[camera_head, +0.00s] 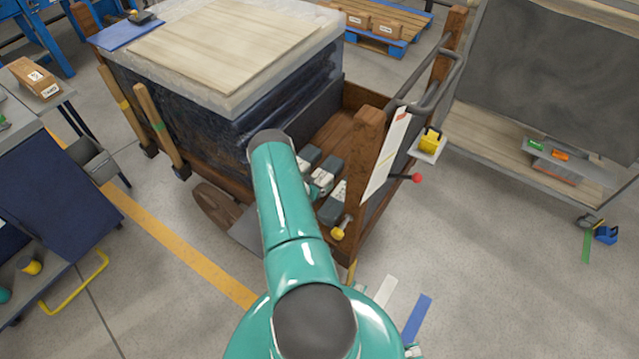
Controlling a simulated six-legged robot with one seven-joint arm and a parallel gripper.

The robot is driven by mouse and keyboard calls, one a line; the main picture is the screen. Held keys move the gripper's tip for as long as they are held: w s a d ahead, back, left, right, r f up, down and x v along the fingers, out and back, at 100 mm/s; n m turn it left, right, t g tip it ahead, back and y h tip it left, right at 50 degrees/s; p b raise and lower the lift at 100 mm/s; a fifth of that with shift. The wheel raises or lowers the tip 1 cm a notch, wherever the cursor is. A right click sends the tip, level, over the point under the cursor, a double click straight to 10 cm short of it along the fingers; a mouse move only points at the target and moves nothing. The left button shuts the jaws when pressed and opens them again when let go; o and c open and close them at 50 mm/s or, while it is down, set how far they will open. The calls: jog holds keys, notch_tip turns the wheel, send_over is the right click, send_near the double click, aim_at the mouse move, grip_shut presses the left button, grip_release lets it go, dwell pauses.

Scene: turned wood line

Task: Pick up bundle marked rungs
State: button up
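I cannot make out a bundle marked rungs in the head view; no label here reads clearly as that. A brown box (35,78) with white labels lies on the grey table at the left. Brown labelled boxes (387,28) sit on the blue-edged pallet at the back. My teal arm rises from the bottom and bends over the wooden cart (368,150). Grey and white parts with some teal show beside my arm, over the cart's end; they may be my gripper, but its fingertips are not clear and my arm hides part of the area.
A dark wrapped stack with a pale board (225,50) on top fills much of the cart. A blue cabinet (60,195) stands left, a wood-decked trolley (480,125) right. Floor at lower right is mostly clear, with tape strips and a blue item (606,235).

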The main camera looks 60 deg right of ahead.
jog(key=c, duration=1.4)
jog(key=shift+o, duration=0.2)
jog(key=shift+r, duration=0.2)
